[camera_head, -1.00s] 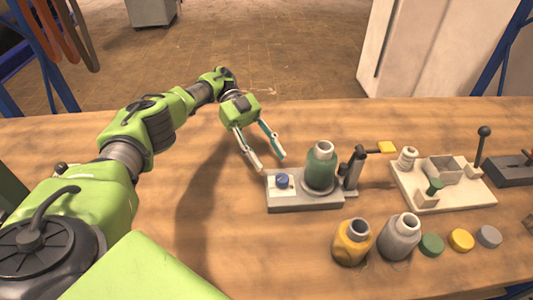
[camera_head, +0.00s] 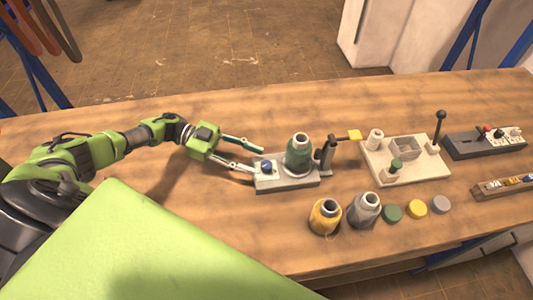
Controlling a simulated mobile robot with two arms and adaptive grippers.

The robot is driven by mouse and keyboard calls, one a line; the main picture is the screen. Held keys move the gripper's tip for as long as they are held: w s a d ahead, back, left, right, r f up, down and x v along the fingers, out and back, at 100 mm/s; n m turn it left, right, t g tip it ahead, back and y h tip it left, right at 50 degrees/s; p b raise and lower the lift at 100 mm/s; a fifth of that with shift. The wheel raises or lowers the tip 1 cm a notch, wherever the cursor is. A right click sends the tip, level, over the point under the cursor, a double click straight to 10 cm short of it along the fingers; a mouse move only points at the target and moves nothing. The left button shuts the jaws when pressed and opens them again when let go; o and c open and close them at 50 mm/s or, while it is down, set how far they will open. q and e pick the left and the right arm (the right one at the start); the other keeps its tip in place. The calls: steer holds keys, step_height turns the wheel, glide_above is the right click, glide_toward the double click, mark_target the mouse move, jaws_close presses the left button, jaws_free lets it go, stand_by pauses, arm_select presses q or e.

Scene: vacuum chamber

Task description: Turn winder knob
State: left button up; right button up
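The winder is a grey base (camera_head: 288,183) on the wooden table, with a small blue knob (camera_head: 267,166) on a white plate at its left end. A green thread cone (camera_head: 299,154) stands on the base, right of the knob. A dark post (camera_head: 326,154) stands at the base's right end. My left gripper (camera_head: 258,160) is open, fingers pointing right. Its fingertips are at the knob's left side, one farther back and one nearer; I cannot tell whether they touch anything. My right gripper is not in view.
A yellow cone (camera_head: 325,217) and a grey cone (camera_head: 364,210) stand in front of the winder, with several coloured discs to their right. A cream fixture (camera_head: 408,165) with a black lever stands to the right. The table's left front is clear.

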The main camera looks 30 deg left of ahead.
mark_target(262, 165)
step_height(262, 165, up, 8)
steer(key=p, duration=0.7)
arm_select(q)
steer(key=shift+s+a+r+n+t+y, duration=1.2)
steer(key=shift+s+a+n+t+y, duration=1.3)
steer(key=shift+s+n, duration=0.35)
steer(key=b+x, duration=0.7)
steer(key=x, duration=0.4)
steer(key=shift+w+d, duration=0.3)
steer(key=shift+w, duration=0.05)
steer(key=shift+w+d+f, duration=0.25)
steer(key=shift+w+d, duration=0.1)
steer(key=shift+d, duration=0.2)
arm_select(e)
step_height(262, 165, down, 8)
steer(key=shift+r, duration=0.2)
arm_select(q)
steer(key=shift+c, duration=0.3)
steer(key=shift+b, duration=0.3)
jaws_close()
